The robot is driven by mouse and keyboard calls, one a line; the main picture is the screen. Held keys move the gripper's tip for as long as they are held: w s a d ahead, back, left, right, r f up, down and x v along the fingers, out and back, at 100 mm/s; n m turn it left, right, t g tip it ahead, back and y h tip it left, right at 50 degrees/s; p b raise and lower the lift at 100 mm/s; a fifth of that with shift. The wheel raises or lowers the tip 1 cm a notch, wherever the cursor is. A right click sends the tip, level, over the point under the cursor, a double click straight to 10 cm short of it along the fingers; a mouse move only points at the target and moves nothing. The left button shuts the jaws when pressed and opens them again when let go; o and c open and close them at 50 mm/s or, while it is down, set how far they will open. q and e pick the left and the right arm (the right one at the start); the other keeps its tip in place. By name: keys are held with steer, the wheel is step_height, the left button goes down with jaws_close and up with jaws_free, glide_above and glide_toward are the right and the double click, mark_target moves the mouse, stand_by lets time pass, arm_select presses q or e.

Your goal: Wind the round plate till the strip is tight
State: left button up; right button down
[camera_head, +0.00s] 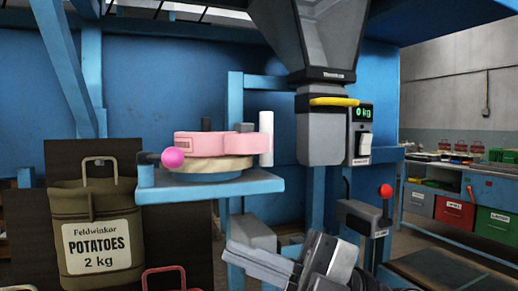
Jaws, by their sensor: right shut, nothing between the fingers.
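The pink strip (222,145) stands as a thick loop on a tan round plate (215,166), on a small blue shelf (230,184) left of centre. A pink ball knob (173,158) sits on a dark stub at the plate's left. A white upright roller (266,138) stands at the strip's right end. Whether the strip is slack or tight I cannot tell. My right gripper (234,254) is at the bottom centre, below and in front of the shelf. Its fingers point left, shut and empty, touching neither plate nor knob. My left gripper is out of view.
A potato sack (95,240) hangs on a dark board at the left. A grey hopper with a yellow-rimmed spout (333,101) and a "0 kg" display (363,113) hangs right of the shelf. A red-knobbed lever (386,191) stands lower right.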

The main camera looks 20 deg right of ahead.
step_height(320, 180, up, 5)
steer(key=w+d+t+h+p, duration=0.1)
steer(key=w+d+t+h, duration=0.1)
steer(key=h, duration=0.4)
steer(key=m+t+h+p, duration=0.4)
steer(key=t+h+p, duration=0.1)
steer(key=h, duration=0.2)
glide_toward(248, 140)
steer(key=w+a, duration=0.4)
steer(key=shift+w+a+f, duration=0.15)
steer(key=shift+w+f, duration=0.1)
steer(key=shift+w, duration=0.1)
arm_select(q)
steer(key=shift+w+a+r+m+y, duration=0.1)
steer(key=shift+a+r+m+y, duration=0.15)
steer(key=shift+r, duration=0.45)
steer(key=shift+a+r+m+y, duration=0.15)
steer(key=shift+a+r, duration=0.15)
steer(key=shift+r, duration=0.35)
arm_select(e)
steer(key=shift+w+f+t+y, duration=0.1)
steer(key=shift+w+t+y, duration=0.2)
steer(key=shift+w, duration=0.15)
steer(key=shift+w+d+b, duration=0.35)
steer(key=shift+w+d, duration=0.1)
steer(key=shift+d, duration=0.1)
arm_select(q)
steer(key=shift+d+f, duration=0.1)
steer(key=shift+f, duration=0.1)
